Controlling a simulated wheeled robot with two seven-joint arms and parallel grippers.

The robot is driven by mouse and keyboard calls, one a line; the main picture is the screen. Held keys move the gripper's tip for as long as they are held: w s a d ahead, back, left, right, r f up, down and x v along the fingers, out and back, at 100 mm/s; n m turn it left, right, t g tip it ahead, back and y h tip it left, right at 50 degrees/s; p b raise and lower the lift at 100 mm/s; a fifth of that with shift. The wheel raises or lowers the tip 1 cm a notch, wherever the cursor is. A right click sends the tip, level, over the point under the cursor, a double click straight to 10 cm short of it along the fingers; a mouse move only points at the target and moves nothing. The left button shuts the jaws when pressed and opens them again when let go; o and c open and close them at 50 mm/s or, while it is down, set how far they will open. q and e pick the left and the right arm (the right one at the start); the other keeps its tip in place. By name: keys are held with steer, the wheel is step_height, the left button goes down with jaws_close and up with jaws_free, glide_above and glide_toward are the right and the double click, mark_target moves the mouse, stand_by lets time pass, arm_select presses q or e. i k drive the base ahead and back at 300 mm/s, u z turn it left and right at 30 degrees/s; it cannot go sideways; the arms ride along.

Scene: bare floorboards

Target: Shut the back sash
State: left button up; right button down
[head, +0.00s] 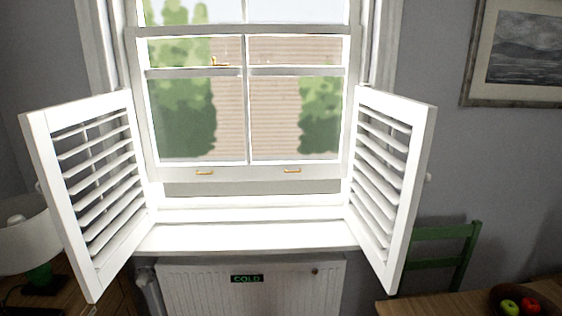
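The sash window stands in the middle of the head view. Its front sash has a bottom rail (248,173) with two brass handles, one at left (204,173) and one at right (292,170). Two crossbars show higher up at different heights: an upper, wider rail (300,30) and a lower, narrower rail (190,73). The narrower rail seems to lie behind the front glass and to belong to the back sash, but the depth is hard to tell. A small brass fitting (215,62) shows by it. The window's top is cut off. Neither gripper is in view.
Louvred shutters stand swung open at left (125,185) and right (420,150), flanking a clear sill (250,236). A radiator (200,285) marked COLD is below. A lamp (25,240) stands left; a green chair (445,233) and fruit bowl (545,303) are right.

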mark_target(157, 173)
steer(key=u, duration=0.25)
steer(key=i, duration=1.6)
steer(key=u, duration=0.25)
